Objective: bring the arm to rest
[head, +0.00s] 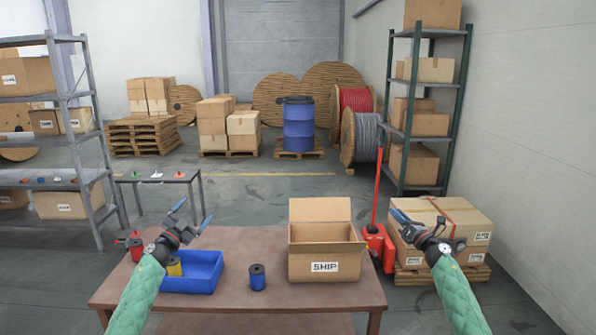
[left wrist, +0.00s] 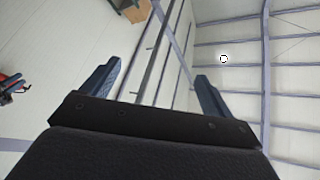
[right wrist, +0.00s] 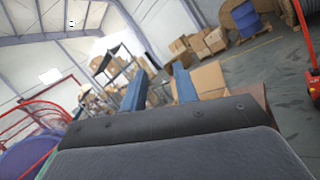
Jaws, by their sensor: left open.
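My left gripper (head: 191,214) is raised above the left part of the brown table, with its fingers wide apart and empty. In the left wrist view its two fingers (left wrist: 156,84) frame only wall and ceiling. My right gripper (head: 408,217) is raised to the right of the table, in front of the stacked cartons in the picture. In the right wrist view its fingers (right wrist: 158,84) stand apart with a narrower gap and nothing held between them. Both green-sleeved arms reach up from the lower edge of the head view.
The table (head: 225,243) carries an open SHIP box (head: 310,262), a blue bin (head: 207,280) with a yellow spool in it, a blue spool (head: 257,278) and a red spool (head: 136,249). A red pallet jack (head: 378,243) and cartons (head: 463,230) stand at the right.

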